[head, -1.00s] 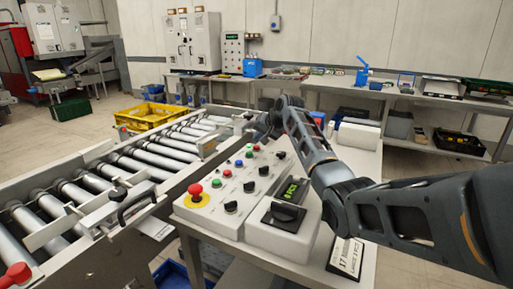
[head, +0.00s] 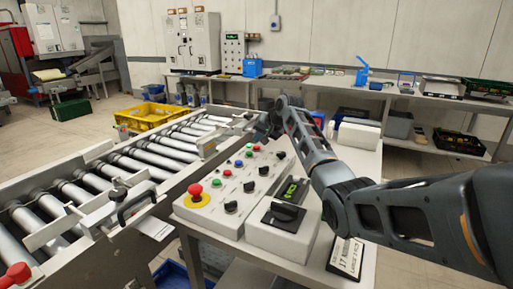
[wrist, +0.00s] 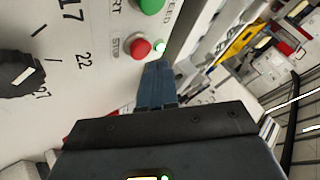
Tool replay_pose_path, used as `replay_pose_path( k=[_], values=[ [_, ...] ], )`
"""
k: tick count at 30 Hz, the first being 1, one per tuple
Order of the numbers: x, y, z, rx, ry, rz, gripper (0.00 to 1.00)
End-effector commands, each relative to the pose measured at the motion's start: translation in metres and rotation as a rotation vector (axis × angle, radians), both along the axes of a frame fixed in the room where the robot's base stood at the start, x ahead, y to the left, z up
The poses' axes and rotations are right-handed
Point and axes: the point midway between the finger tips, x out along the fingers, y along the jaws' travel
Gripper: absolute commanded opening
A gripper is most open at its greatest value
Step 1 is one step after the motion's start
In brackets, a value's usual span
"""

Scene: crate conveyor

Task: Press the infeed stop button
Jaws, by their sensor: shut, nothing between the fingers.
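The wrist view shows a round red button (wrist: 139,48) marked STOP on a pale panel, with a green button (wrist: 150,6) above it. Lettering beside them ends in "EED"; its start is cut off or hidden. My gripper (wrist: 156,68) is shut and empty, with its fingertips just below and right of the red button. I cannot tell whether they touch it. In the head view my gripper (head: 262,128) is over the far end of the control box (head: 222,212); my wrist partly hides that end.
A small green lamp (wrist: 159,46) is lit beside the red button. A black rotary knob (wrist: 18,73) is at the left. In the head view, a red mushroom button (head: 195,190) is at the box's near end. The roller conveyor (head: 135,160) runs along the left.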

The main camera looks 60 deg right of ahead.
Motion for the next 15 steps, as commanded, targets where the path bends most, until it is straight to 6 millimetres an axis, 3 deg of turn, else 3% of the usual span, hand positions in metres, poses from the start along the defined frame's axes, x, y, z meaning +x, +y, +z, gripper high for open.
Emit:
replay_pose_path(
  k=[15],
  values=[
    [0.0001,0.0004,-0.0085,0.0,0.0,0.0,0.0]
  ],
)
